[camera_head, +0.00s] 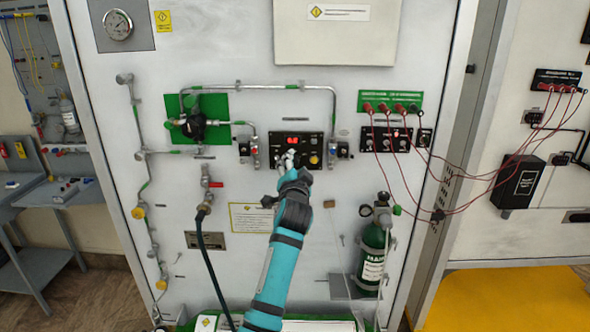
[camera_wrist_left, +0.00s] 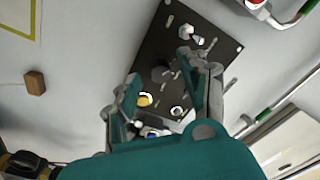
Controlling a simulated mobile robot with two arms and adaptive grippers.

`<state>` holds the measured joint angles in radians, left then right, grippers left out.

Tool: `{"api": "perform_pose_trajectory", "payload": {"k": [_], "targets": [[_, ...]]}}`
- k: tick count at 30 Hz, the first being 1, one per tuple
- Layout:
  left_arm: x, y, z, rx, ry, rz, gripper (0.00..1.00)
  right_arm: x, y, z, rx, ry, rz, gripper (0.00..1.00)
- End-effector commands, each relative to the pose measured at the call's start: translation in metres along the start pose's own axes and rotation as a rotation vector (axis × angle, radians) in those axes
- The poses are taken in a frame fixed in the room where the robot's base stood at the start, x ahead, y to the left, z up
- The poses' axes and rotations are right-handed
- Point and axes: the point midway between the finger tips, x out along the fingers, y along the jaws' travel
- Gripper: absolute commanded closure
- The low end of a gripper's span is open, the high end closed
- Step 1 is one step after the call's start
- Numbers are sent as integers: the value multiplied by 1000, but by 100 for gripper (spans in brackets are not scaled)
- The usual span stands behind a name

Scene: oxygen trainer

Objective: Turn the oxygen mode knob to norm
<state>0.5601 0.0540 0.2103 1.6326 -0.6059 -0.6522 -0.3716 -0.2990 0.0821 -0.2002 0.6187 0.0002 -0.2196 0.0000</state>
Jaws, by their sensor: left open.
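The black control panel (camera_head: 317,140) is on the white wall in the middle of the head view, with a red lit display (camera_head: 292,140) and small controls. My left gripper (camera_head: 289,158) reaches up to it from below and covers part of its lower left. In the left wrist view the black panel (camera_wrist_left: 150,55) lies tilted beyond my open left gripper (camera_wrist_left: 160,76). A dark round knob (camera_wrist_left: 161,73) shows between the fingers, which look apart from it. I cannot read its label or setting. White switches (camera_wrist_left: 190,33) and an orange knob (camera_wrist_left: 144,100) are also on the panel. My right gripper is out of view.
Metal pipes (camera_head: 275,87) frame the panel above. A green oxygen cylinder (camera_head: 372,255) stands lower right. A small brown block (camera_wrist_left: 35,82) sits on the wall left of the panel in the wrist view.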

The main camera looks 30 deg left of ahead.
Motion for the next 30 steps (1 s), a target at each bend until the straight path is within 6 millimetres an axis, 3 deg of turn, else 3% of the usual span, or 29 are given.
{"api": "perform_pose_trajectory", "payload": {"k": [5,19,24,30], "targets": [[-15,1,0,1,1,1,55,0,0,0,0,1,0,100],[-105,1,0,-1,-1,2,55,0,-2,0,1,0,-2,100],[-118,1,1,0,-2,2,55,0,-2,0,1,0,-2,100],[-120,0,0,0,-1,1,55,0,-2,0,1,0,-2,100]]}}
